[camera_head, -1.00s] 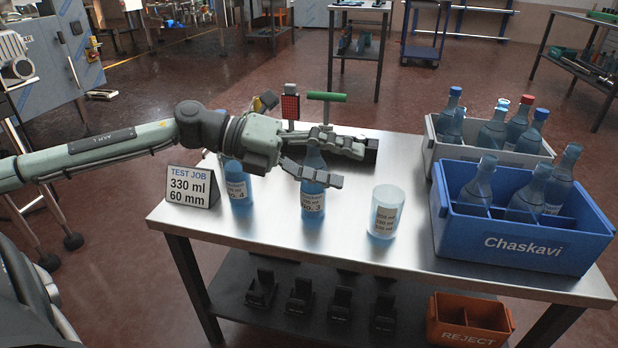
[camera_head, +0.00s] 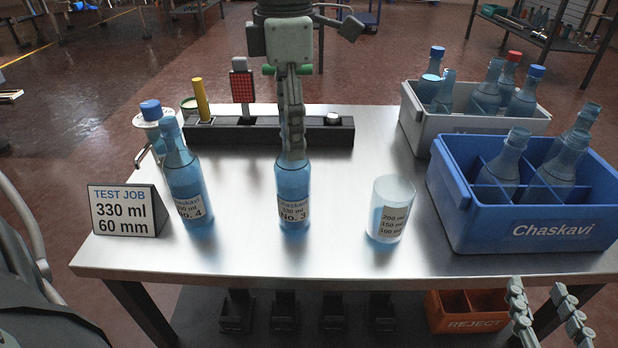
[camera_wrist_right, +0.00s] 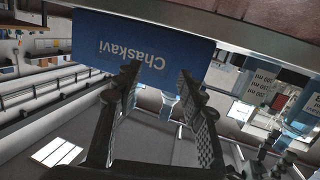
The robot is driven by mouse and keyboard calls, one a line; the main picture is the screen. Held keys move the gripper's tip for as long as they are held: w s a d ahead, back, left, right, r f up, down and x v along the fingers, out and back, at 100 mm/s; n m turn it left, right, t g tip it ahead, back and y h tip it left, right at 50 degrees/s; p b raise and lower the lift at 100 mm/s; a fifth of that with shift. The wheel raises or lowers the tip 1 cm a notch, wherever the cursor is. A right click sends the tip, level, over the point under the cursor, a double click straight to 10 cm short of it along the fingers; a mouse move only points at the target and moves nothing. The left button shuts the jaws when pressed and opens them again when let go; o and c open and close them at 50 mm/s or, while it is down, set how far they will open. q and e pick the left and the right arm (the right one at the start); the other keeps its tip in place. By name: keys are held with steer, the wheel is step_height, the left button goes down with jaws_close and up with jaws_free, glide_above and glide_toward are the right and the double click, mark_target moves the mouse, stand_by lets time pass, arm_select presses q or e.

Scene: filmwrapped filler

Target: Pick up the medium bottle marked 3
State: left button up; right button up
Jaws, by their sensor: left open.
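The blue bottle marked No. 3 (camera_head: 293,200) stands upright on the steel table, in the middle of the head view. My left gripper (camera_head: 292,150) comes down from above with its fingers at the bottle's neck. It is open and seen edge-on, one finger hiding the neck and top; I cannot tell whether it touches. A blue bottle marked No. 4 (camera_head: 187,190) stands to the left. My right gripper (camera_head: 538,288) is open and empty at the lower right, in front of the table's edge. It also shows open in the right wrist view (camera_wrist_right: 160,75).
A clear measuring cup (camera_head: 388,220) stands right of bottle 3. A blue Chaskavi crate (camera_head: 545,230) and a grey crate (camera_head: 420,125) hold bottles. A TEST JOB sign (camera_head: 125,212) stands left. A dark rack (camera_head: 235,137) lies behind. An orange REJECT bin (camera_head: 470,323) sits below.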

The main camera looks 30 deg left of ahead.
mark_target(294, 169)
arm_select(q)
steer(key=shift+w+f, duration=0.15)
steer(key=shift+d+f, duration=0.1)
steer(key=shift+f, duration=0.25)
step_height(294, 169, down, 6)
steer(key=shift+f+b, duration=0.2)
steer(key=shift+b, duration=0.15)
steer(key=shift+f, duration=0.2)
arm_select(e)
steer(key=r, duration=0.1)
steer(key=a+r+t, duration=0.1)
steer(key=r+y, duration=0.1)
steer(key=shift+a+r+t, duration=0.25)
steer(key=shift+r+t, duration=0.05)
steer(key=shift+t, duration=0.1)
arm_select(q)
steer(key=shift+c, duration=0.6)
steer(key=c, duration=1.5)
